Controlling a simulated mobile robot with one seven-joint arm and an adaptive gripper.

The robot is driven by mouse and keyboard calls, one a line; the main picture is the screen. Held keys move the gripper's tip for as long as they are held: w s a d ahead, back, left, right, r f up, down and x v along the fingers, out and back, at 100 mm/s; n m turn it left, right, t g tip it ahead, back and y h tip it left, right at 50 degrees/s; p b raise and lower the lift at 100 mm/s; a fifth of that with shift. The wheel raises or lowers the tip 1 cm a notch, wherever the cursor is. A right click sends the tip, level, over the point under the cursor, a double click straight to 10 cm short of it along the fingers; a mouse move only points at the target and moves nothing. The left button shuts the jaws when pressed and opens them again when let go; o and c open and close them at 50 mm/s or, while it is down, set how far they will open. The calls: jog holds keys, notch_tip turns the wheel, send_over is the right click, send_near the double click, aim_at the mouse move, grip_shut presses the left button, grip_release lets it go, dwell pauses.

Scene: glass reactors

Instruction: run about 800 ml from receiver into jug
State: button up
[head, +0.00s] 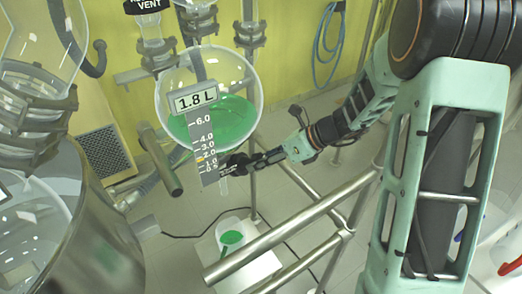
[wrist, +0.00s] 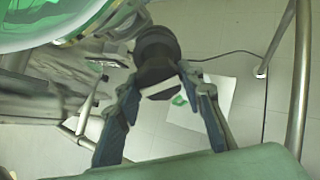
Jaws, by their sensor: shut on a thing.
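The receiver (head: 240,82) is a round glass flask holding green liquid in its lower part, with a "1.8 L" sign and a graduated scale in front of it. My gripper (head: 238,163) is at the receiver's bottom outlet. In the wrist view, my gripper's fingers (wrist: 158,95) are shut on a dark round valve knob (wrist: 155,45). The jug (head: 232,226) stands below the outlet on a white platform, with some green liquid in it. In the wrist view, the jug is mostly hidden behind the knob; a green patch (wrist: 180,99) shows. I cannot make out a stream.
Metal rails (head: 290,222) run between my arm and the jug. A large steel vessel (head: 85,235) stands at left, with glassware above it. The white platform (head: 252,268) lies on the tiled floor. A blue hose (head: 328,45) hangs on the yellow wall.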

jog(key=shift+r+m+p, duration=0.1)
jog(key=shift+m+p, duration=0.5)
jog(key=shift+p, duration=0.1)
jog(key=o, duration=1.2)
jog(key=shift+c, duration=0.2)
jog(key=shift+f, duration=0.2)
